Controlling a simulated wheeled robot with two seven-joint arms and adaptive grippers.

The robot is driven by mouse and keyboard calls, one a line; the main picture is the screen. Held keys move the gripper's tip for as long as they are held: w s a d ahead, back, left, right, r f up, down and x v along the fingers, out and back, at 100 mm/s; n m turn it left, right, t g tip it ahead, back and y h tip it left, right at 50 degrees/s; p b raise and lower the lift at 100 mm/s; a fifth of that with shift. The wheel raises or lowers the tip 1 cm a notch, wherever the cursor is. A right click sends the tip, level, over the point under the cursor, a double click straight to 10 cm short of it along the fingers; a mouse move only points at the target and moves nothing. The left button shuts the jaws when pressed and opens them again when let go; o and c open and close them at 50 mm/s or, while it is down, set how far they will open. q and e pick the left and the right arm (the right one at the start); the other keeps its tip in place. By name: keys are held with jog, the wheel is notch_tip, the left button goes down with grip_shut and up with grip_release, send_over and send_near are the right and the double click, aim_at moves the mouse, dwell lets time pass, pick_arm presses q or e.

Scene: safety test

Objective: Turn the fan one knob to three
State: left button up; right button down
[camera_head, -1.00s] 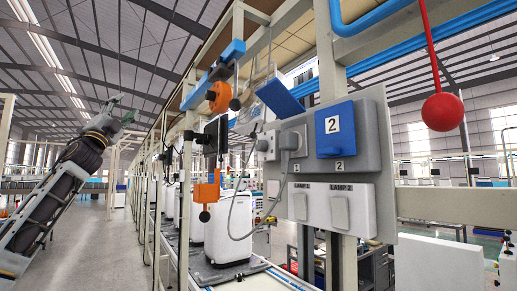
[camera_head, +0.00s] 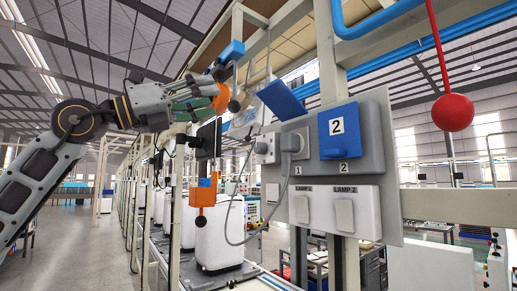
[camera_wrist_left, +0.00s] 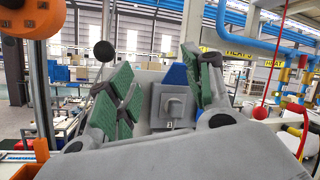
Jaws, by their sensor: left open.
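My left gripper (camera_head: 208,97) is raised at the upper middle of the head view, beside an orange round part (camera_head: 222,92) on the frame, overlapping it in the picture. It is open, with green finger pads apart and nothing between them; it also shows in the left wrist view (camera_wrist_left: 168,82). That view shows an orange round part (camera_wrist_left: 33,17) at top left and a black ball (camera_wrist_left: 104,50) beyond the left finger. I see no label reading fan one, so I cannot tell which part is its knob. My right gripper is out of view.
An orange block (camera_head: 203,191) hangs below a black box (camera_head: 207,138). A red ball (camera_head: 453,112) hangs at right. The floor at left is clear.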

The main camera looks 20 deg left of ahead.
pick_arm(q)
jog(key=w+f+n+y, duration=0.4)
jog(key=f+n+y, duration=0.2)
jog(key=f+n, duration=0.1)
jog(key=shift+a+f+y, duration=0.4)
jog(key=shift+f, duration=0.4)
